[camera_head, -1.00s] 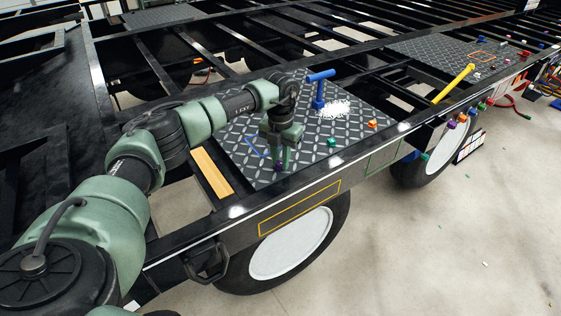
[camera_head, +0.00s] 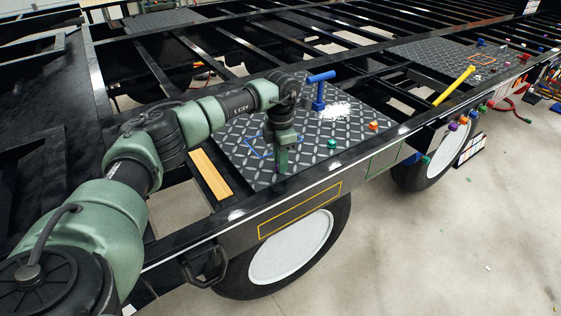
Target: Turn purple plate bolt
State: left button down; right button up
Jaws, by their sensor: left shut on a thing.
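My left gripper (camera_head: 282,168) points down at the near edge of the dark diamond-tread plate (camera_head: 245,140). It is shut on the purple plate bolt, with its fingertips low at the plate surface. The gripper is seen side-on, and its near finger hides the purple bolt. A green bolt (camera_head: 332,143) and an orange bolt (camera_head: 373,126) stand on the same plate, to the right of my gripper. My right gripper is not in view.
A blue T-handled tool (camera_head: 319,90) stands upright on the plate behind my gripper, beside a white patch (camera_head: 335,109). A yellow bar (camera_head: 455,85) lies farther right. A wooden strip (camera_head: 210,174) lies left of the plate. The black frame rail (camera_head: 250,203) runs along the front.

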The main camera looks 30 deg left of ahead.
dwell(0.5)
pick_arm(q)
jog(key=c, duration=1.3)
grip_release()
notch_tip(320, 180, up, 8)
jog(key=shift+f+b, duration=0.1)
jog(key=shift+b, duration=0.55)
